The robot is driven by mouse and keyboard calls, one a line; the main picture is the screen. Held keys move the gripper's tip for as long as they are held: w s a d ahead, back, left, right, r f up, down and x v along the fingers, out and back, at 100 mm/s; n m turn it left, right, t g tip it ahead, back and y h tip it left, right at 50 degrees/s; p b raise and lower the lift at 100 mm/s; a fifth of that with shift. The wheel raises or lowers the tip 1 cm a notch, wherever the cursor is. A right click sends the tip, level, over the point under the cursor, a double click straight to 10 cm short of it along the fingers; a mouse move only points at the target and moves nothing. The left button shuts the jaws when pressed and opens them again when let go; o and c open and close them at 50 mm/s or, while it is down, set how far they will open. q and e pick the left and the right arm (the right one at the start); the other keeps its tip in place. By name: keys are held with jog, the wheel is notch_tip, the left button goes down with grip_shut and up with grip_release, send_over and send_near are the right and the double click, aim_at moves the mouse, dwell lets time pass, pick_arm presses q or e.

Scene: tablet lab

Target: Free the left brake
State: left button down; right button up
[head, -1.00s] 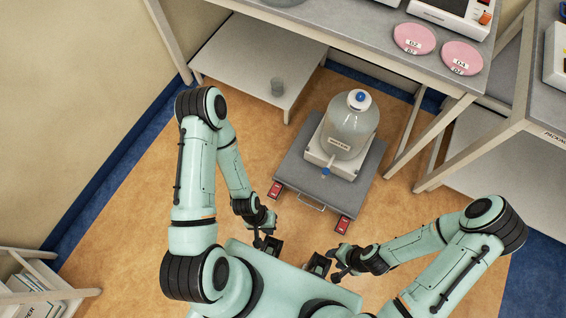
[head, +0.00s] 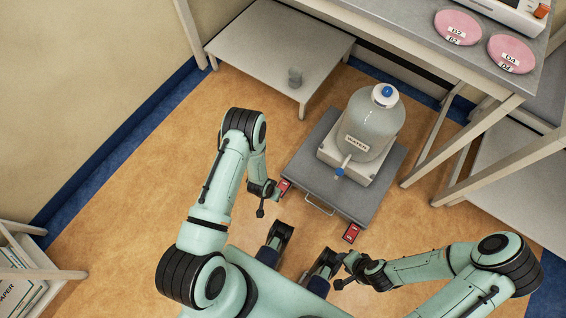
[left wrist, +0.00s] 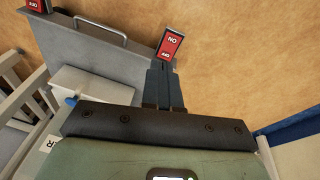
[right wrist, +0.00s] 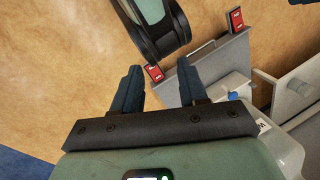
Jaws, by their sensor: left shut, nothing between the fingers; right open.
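The cart (head: 318,190) is a low grey platform with two red brake pedals at its front corners. The left brake (head: 285,186) also shows in the left wrist view (left wrist: 172,45), with ON and OFF lettering. Which end is pressed down I cannot tell. My left gripper (head: 275,190) is shut and empty, its fingertips (left wrist: 163,66) at the edge of this brake; contact is unclear. The right brake (head: 351,233) is at the other corner. My right gripper (head: 341,270) is open and empty, apart from the cart; its spread fingers show in the right wrist view (right wrist: 157,70).
A large labelled bottle (head: 368,125) with a blue cap and tap stands on a white base on the cart. The cart's front handle (head: 319,205) lies between the brakes. A low table (head: 270,45) and a bench (head: 400,38) stand behind.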

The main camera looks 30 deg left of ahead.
aim_at(284, 184)
pick_arm(q)
jog(key=w+a+f+m+t+b, duration=0.1)
jog(key=w+a+f+m+b, duration=0.1)
jog(key=w+f, duration=0.6)
jog(key=shift+a+t+y+b, duration=0.3)
jog(key=shift+a+y+b, duration=0.1)
jog(key=shift+b, duration=0.35)
pick_arm(e)
jog(key=shift+t, duration=0.5)
jog(key=w+f, duration=0.1)
jog(key=f, duration=0.2)
jog(key=w+f, duration=0.1)
jog(key=f, duration=0.1)
jog(key=shift+w+d+f, duration=0.15)
jog(key=shift+w+d, duration=0.15)
jog(key=shift+d, duration=0.1)
